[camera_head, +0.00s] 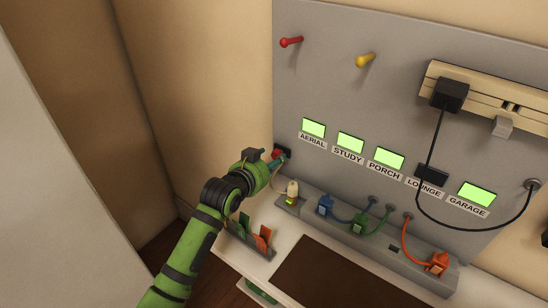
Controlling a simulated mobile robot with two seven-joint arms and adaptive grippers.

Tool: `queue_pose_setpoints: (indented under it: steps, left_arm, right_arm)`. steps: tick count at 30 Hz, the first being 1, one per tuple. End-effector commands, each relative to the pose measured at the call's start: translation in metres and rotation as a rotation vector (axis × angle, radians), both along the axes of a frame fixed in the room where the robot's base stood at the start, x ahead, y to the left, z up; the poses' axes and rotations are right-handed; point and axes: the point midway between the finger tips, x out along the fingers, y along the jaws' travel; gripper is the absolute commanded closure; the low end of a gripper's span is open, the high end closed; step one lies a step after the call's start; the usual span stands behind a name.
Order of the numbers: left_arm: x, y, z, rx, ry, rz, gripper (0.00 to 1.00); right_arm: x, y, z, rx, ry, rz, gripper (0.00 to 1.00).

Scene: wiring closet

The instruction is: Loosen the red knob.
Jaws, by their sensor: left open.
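My left arm comes in from the lower left, and its gripper (276,162) is at the panel's left edge, below and left of the AERIAL label. The gripper is open. A small red part (277,153), which looks like the red knob, shows right at the fingers in front of a dark mount; the gripper partly hides it. I cannot tell whether the fingers touch it. A separate red peg (290,42) sticks out at the panel's upper left, clear of the gripper. My right gripper is not in view.
The grey panel (330,95) carries a yellow peg (364,61), green displays and a power strip (490,95) with a black plug (449,95). Below, a grey ledge (340,228) holds coloured plugs with cables. A holder with orange cards (262,238) stands beside my arm.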

Motion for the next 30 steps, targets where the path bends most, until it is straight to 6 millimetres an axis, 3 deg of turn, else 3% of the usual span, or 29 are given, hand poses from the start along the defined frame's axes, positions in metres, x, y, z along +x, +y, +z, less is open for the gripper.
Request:
queue_pose_setpoints:
  steps: [9,19,20,23,24,30]
  left_arm:
    - [0.024,-0.012,-0.010,-0.001,0.001,0.000,0.45]
    - [0.026,-0.013,-0.011,-0.001,-0.001,0.000,0.45]
    - [0.026,-0.013,-0.011,-0.001,-0.001,0.000,0.53]
    - [0.026,-0.013,-0.011,-0.001,-0.001,0.000,0.93]
    - [0.026,-0.013,-0.011,0.000,0.000,0.000,0.99]
    - [0.026,-0.012,-0.011,-0.001,0.002,0.002,0.99]
  right_arm:
    - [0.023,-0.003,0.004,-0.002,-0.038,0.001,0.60]
    - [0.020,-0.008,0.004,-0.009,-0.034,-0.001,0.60]
    - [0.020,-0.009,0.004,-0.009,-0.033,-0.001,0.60]
    - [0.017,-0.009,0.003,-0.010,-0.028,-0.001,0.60]
    - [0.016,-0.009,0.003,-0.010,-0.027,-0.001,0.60]
    - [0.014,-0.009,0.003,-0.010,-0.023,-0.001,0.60]
